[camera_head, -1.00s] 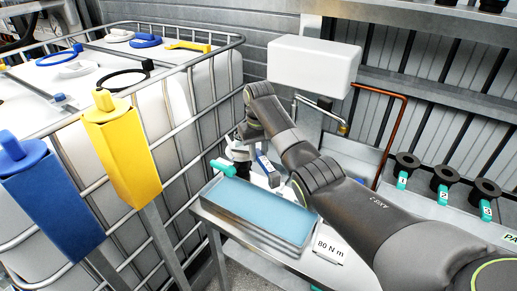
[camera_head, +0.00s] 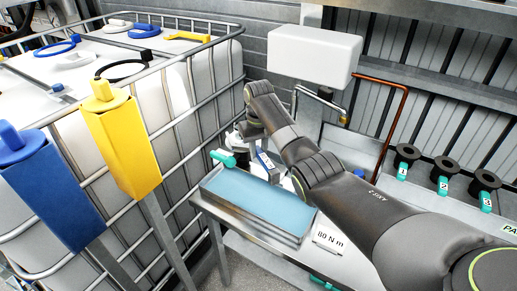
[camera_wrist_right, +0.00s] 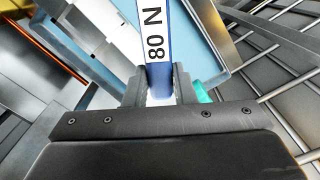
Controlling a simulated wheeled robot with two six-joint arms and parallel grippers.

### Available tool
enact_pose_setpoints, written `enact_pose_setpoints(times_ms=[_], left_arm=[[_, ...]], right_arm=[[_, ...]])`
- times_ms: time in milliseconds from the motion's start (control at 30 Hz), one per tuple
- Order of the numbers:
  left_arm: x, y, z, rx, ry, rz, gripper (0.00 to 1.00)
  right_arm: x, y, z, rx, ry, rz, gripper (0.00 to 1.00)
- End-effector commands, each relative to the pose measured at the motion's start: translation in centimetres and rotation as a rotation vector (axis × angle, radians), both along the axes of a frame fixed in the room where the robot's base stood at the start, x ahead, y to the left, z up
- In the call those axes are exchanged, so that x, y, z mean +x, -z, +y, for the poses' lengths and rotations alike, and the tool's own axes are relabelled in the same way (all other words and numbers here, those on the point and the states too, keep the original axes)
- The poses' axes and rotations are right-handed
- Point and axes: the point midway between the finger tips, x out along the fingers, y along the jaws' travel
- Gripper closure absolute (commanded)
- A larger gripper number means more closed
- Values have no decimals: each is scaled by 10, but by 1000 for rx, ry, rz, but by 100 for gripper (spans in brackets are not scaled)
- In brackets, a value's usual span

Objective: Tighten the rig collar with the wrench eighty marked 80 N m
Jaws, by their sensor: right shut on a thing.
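My right gripper (camera_head: 248,148) is low beside the left end of the blue-lined tray (camera_head: 208,194), mostly hidden behind my wrist. In the right wrist view the gripper (camera_wrist_right: 160,88) is shut on the wrench eighty (camera_wrist_right: 158,35), a white and blue bar with "80 N" printed on it. A short piece of the wrench (camera_head: 264,160) shows in the head view. The wrench's far end is out of the wrist view. I cannot make out the rig collar for certain. My left gripper is not in view.
A card reading "80 N m" (camera_head: 329,238) is on the bench front. A teal-ended part (camera_head: 222,158) is by the tray's left end. Numbered black rings (camera_head: 445,174) line the right. A caged white tank (camera_head: 150,120) and yellow holder (camera_head: 124,145) stand left.

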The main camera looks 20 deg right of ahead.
Motion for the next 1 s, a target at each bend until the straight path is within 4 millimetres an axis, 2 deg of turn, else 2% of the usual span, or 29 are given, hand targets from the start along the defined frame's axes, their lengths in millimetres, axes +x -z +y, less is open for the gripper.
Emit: enact_pose_setpoints(times_ms=[533,867,1000], left_arm=[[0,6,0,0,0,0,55],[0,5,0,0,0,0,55],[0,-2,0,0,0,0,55]], right_arm=[[1,18,1,0,-1,-2,100],[1,18,1,0,1,-3,100],[1,16,7,0,36,-2,100]])
